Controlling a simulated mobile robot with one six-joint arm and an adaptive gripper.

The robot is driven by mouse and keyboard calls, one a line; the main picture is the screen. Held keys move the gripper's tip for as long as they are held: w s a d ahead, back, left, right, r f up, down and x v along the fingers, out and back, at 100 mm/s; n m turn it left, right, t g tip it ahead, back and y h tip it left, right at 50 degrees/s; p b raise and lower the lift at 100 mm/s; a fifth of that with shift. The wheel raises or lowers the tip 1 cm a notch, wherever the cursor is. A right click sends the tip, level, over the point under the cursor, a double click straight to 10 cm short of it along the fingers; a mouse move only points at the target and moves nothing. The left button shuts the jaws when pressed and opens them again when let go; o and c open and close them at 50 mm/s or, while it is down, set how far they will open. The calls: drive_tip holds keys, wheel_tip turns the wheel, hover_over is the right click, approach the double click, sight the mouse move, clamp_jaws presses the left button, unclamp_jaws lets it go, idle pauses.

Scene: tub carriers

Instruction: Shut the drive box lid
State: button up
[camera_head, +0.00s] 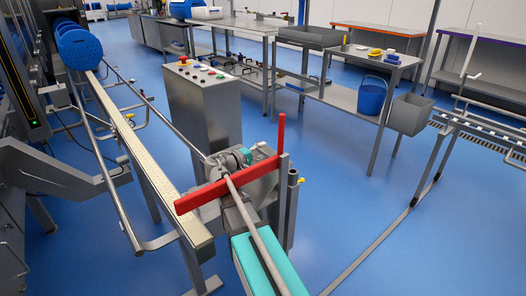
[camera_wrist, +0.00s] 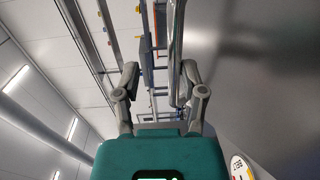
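In the head view a grey metal box (camera_head: 262,192) stands in the front middle, partly hidden behind a red bar (camera_head: 190,203) and my arm. The red bar slants across in front of it, and a narrow red upright piece (camera_head: 281,135) rises at its right end. I cannot tell which part is the drive box lid, or its angle. My gripper (camera_head: 228,158) has a teal body and grey fingers and is close to the red bar; contact is unclear. In the wrist view my gripper (camera_wrist: 160,72) has its fingers apart, with no object clearly held between them.
A long pale conveyor rail (camera_head: 140,160) runs on the left. A control cabinet (camera_head: 203,105) with a red button stands behind.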

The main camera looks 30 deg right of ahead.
drive_tip(key=a+r+p, duration=0.4)
drive_tip(key=r+p, duration=0.1)
drive_tip(key=shift+s+a, duration=0.25)
drive_tip(key=shift+a, duration=0.05)
drive_tip(key=shift+r, duration=0.15)
idle(0.5)
idle(0.4)
drive_tip(key=o, duration=0.5)
drive_tip(key=shift+a, duration=0.1)
drive_tip(key=c, duration=0.4)
drive_tip(key=shift+f+b, duration=0.8)
drive_tip(key=c, duration=0.7)
drive_tip(key=shift+f+b, duration=0.3)
clamp_jaws()
drive_tip(key=s+a+b, duration=0.1)
drive_tip(key=a, duration=0.7)
drive_tip(key=s+a+f+h+b, duration=0.1)
drive_tip(key=s+a+b, duration=0.1)
drive_tip(key=a, duration=0.6)
drive_tip(key=shift+s+a+f, duration=0.2)
drive_tip(key=shift+s+f, duration=0.1)
